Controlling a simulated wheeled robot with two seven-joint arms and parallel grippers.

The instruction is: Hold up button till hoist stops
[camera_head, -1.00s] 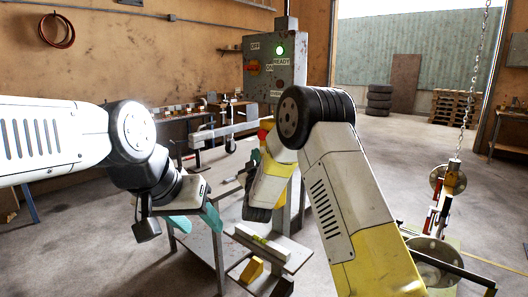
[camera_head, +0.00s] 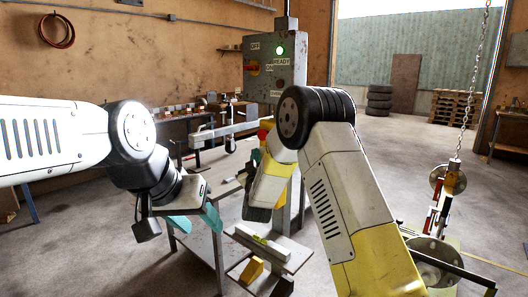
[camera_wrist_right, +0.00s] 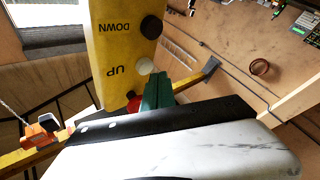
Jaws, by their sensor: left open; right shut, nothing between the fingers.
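In the right wrist view a yellow pendant (camera_wrist_right: 115,50) carries the labels DOWN and UP. A black button (camera_wrist_right: 151,27) is beside DOWN and a pale up button (camera_wrist_right: 145,66) is beside UP. My right gripper (camera_wrist_right: 155,88) is shut, its green fingertips at the up button; I cannot tell how far the button is pressed. In the head view my right arm largely hides this gripper. My left gripper (camera_head: 195,220) is open and empty, left of the grey stand. The hoist chain (camera_head: 468,100) hangs at the right, with a disc-ended load (camera_head: 435,252) below.
A grey control box (camera_head: 285,70) shows a lit green lamp by READY. A grey bench (camera_head: 205,245) stands below my left gripper. Stacked tires (camera_head: 379,100) and pallets (camera_head: 458,107) stand at the back. The middle floor is open.

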